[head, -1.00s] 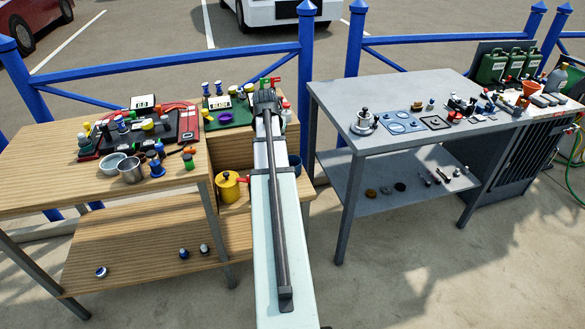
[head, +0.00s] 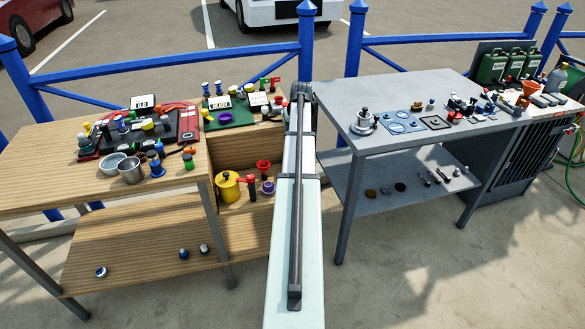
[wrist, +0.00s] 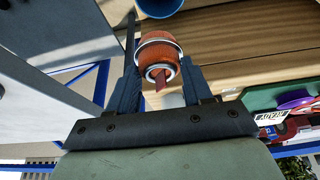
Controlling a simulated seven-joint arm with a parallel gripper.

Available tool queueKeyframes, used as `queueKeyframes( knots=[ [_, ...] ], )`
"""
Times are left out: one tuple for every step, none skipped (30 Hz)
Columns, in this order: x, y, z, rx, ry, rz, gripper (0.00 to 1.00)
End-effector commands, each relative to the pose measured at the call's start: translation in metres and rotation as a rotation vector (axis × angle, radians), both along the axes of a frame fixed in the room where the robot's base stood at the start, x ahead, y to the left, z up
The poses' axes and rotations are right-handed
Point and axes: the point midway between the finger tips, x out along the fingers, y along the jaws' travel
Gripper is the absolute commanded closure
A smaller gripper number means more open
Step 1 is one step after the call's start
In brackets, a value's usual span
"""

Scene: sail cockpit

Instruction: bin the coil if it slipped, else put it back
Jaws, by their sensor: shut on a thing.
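My gripper (wrist: 160,85) is shut on an orange-brown, round-ended piece with pale rings, which looks like the coil (wrist: 157,52). The coil sits between the two dark fingers, with a small reddish tip pointing toward the palm. Part of a blue round container (wrist: 160,5) shows at the top edge of the wrist view, beyond the coil. In the head view my gripper, the coil and this container are hidden behind my arm. I cannot tell whether the coil has slipped.
A wooden bench (head: 50,190) with a dark tray stands left. Its lower step holds a yellow pot (head: 228,187), a red funnel (head: 263,167) and a purple item (head: 268,187). A green board (head: 228,113) lies behind. A grey table (head: 400,140) stands right, close to my arm.

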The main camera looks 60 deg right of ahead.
Motion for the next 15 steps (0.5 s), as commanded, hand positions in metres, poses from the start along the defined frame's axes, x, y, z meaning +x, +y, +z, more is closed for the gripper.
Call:
queueKeyframes(
  knots=[
    [0.0,0.0,0.0,0.0,0.0,0.011,0.91],
    [0.0,0.0,0.0,0.0,0.0,0.017,0.91],
    [0.0,0.0,-0.001,0.001,0.001,0.022,0.91],
    [0.0,0.0,-0.002,0.001,0.001,0.024,0.91],
    [0.0,0.0,-0.003,0.0,0.001,0.025,0.91],
    [0.0,0.0,-0.005,0.0,0.001,0.025,0.91],
    [0.0,0.0,-0.006,0.0,0.001,0.025,0.91],
    [0.0,0.0,-0.008,0.0,0.001,0.025,0.91],
    [0.0,0.0,-0.01,0.0,0.001,0.025,0.91],
    [0.0,0.0,-0.012,0.0,0.001,0.025,0.91],
    [0.0,0.0,-0.015,0.001,0.001,0.024,0.91],
    [0.0,0.001,-0.018,0.001,0.001,0.024,0.91],
    [0.0,0.001,-0.021,0.001,0.001,0.024,0.91],
    [0.0,0.001,-0.024,0.001,0.001,0.024,0.91],
    [0.0,0.001,-0.028,0.001,0.001,0.024,0.91]
  ],
)
